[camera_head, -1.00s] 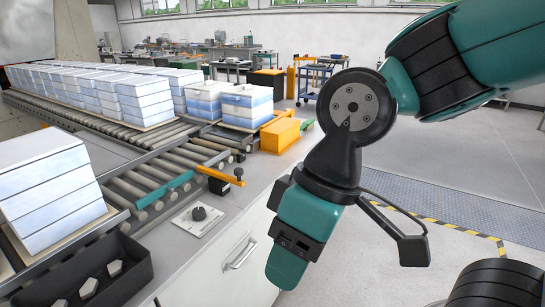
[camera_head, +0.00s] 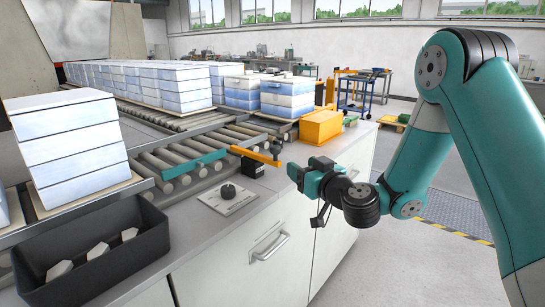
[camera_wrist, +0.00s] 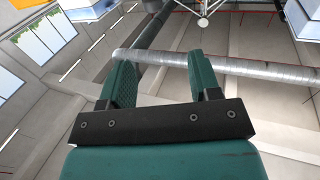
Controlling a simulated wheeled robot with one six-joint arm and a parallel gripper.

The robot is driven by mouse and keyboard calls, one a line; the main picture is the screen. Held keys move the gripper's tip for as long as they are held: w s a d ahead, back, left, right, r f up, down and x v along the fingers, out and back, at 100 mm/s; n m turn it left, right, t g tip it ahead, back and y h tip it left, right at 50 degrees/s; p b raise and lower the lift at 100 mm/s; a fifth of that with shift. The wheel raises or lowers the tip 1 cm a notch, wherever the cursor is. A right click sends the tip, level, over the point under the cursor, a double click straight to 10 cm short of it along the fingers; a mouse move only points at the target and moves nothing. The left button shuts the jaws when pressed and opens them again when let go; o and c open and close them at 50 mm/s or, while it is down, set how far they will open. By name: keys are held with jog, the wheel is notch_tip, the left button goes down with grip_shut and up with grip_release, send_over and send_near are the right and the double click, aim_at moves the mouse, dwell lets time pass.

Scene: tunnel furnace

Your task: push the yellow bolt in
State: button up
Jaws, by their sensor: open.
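The yellow bolt (camera_head: 256,155) is a flat yellow-orange bar with a black knob (camera_head: 275,148) at its right end. It lies across a black block at the counter edge of the roller conveyor in the head view. My gripper (camera_head: 302,168) is just right of the knob, beyond the counter's front edge, with a visible gap to the bolt. In the wrist view my gripper (camera_wrist: 160,75) is open, its two green fingers apart with nothing between them. That view looks at the ceiling and does not show the bolt.
A black bin (camera_head: 88,213) with pale pieces and a dial panel (camera_head: 227,198) are on the counter. A yellow box (camera_head: 321,127) is behind my gripper. The floor at right is open.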

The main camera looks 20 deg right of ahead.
aim_at(278, 148)
jog(key=p+x, duration=1.4)
jog(key=x, duration=0.2)
jog(key=shift+d+p, duration=0.4)
jog(key=shift+w+a+f+h, duration=0.15)
jog(key=shift+w+h, duration=0.15)
jog(key=shift+w, duration=0.45)
jog(key=shift+c, duration=0.2)
